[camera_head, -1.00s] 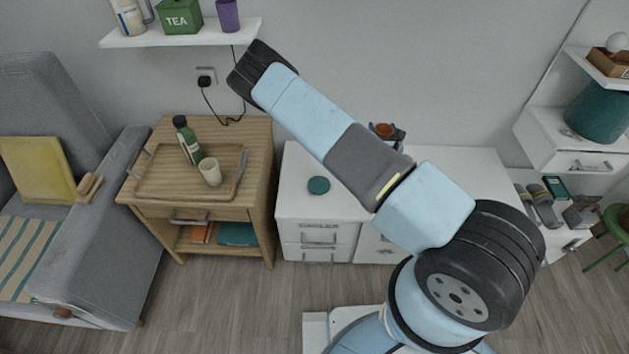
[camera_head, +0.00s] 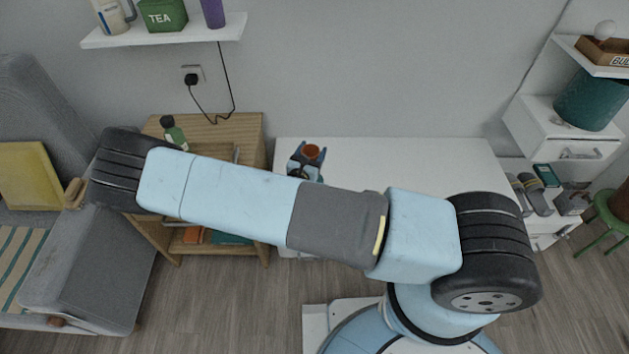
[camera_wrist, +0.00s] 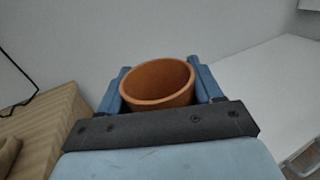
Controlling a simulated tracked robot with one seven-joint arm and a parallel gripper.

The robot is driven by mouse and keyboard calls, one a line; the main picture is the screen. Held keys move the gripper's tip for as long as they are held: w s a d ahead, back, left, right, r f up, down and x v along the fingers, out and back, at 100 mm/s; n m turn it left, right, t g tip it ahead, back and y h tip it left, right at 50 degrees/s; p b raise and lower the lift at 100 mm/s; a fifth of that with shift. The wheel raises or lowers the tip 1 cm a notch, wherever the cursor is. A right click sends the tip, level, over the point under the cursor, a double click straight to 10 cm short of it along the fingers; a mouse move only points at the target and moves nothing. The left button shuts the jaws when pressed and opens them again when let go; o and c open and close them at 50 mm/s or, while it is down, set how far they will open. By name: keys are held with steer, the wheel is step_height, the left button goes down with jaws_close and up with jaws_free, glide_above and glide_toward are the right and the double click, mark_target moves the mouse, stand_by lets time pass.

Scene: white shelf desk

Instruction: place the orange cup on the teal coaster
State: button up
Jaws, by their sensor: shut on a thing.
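The orange cup (camera_head: 311,151) is held upright in my gripper (camera_head: 307,160), over the left part of the white desk. In the wrist view the cup (camera_wrist: 158,83) sits between the two blue fingers of my gripper (camera_wrist: 160,88), which are shut on it from both sides. Its open rim faces up and it looks empty. I cannot tell the cup's height above the desk. The teal coaster does not show clearly now; my gripper and arm cover the part of the desk where it lay earlier.
The white desk top (camera_head: 420,160) is bare on the right. A wooden cabinet (camera_head: 225,130) stands to the left, with a green bottle (camera_head: 173,131) on it, partly behind my arm. A wall shelf (camera_head: 165,32) hangs above it. A grey sofa (camera_head: 95,265) is at far left.

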steer(key=s+a+f, duration=0.3)
steer(key=s+a, duration=0.1)
steer(key=shift+m+h, duration=0.3)
steer(key=shift+h, duration=0.2)
steer(key=w+d+f, duration=0.1)
steer(key=w+f, duration=0.2)
steer(key=w, duration=0.1)
steer(key=w+d+f, duration=0.2)
steer(key=w+f, duration=0.2)
steer(key=w+d+f, duration=0.1)
steer(key=w+f, duration=0.2)
steer(key=w, duration=0.1)
steer(key=shift+w+d+f, duration=0.15)
steer(key=shift+d+f, duration=0.15)
steer(key=shift+d, duration=0.1)
steer(key=shift+f, duration=1.5)
steer(key=shift+f, duration=0.1)
steer(key=o, duration=1.2)
steer(key=shift+o, duration=0.2)
